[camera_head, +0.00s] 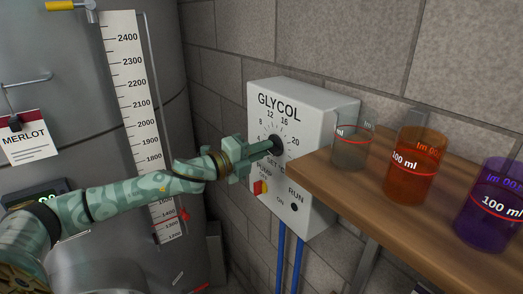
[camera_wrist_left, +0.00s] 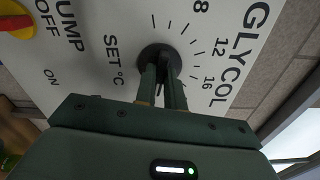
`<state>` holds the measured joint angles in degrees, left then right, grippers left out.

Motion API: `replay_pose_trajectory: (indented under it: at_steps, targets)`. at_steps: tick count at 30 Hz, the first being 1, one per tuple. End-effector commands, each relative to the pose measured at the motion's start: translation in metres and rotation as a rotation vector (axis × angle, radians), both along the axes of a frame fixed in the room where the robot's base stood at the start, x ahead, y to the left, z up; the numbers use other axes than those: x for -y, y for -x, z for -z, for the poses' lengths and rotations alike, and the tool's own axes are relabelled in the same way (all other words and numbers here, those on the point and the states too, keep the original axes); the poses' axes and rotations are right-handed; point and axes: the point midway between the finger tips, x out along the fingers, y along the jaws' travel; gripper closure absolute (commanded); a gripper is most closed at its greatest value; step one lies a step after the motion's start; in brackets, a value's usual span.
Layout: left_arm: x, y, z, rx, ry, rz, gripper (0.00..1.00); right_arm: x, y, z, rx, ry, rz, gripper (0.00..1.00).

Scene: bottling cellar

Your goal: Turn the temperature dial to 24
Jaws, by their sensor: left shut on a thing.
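The black temperature dial (camera_head: 276,145) is on the front of the white GLYCOL box (camera_head: 318,98), inside a ring of numbers. The numbers 8, 12, 16 and 20 can be read in the head view; 24 cannot be made out. My left gripper (camera_head: 268,147) reaches in from the left and is shut on the dial. In the left wrist view the fingers close on the dial (camera_wrist_left: 154,55) above the words SET °C. The fingers hide much of the dial and I cannot tell where its pointer stands. My right gripper is in neither view.
A red and yellow pump switch (camera_head: 261,188) is below the dial. A wooden shelf (camera_head: 345,183) juts out at the right, bearing a clear, an orange (camera_head: 414,170) and a purple (camera_head: 490,205) beaker. A steel tank (camera_head: 80,100) with a scale stands at the left.

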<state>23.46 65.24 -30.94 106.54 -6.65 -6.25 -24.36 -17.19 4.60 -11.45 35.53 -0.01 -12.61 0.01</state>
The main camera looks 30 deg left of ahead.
Motion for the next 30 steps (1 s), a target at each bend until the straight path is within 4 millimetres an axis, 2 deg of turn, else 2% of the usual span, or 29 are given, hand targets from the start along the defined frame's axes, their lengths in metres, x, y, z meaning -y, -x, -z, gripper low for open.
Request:
replay_pose_trajectory:
  at_steps: [1,2,3,4,16,27,30]
  targets:
    - [0.0,0.0,0.001,-0.001,-0.003,0.001,1.0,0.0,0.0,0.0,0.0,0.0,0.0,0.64]
    - [0.0,0.0,0.001,-0.002,-0.003,0.0,0.84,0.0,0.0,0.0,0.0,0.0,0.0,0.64]
    - [0.0,0.0,0.001,-0.003,-0.002,0.0,0.72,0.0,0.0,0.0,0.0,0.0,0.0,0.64]
    - [0.0,0.0,0.001,-0.002,-0.002,0.001,0.67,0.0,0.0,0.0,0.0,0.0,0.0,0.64]
    - [-0.003,0.007,0.003,-0.002,-0.001,-0.001,0.67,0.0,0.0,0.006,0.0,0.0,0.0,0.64]
    - [-0.02,0.052,0.008,-0.006,-0.005,0.003,0.67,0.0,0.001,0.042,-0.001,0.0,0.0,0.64]
    - [-0.024,0.06,0.005,-0.008,0.002,0.0,0.67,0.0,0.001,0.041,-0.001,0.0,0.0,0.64]
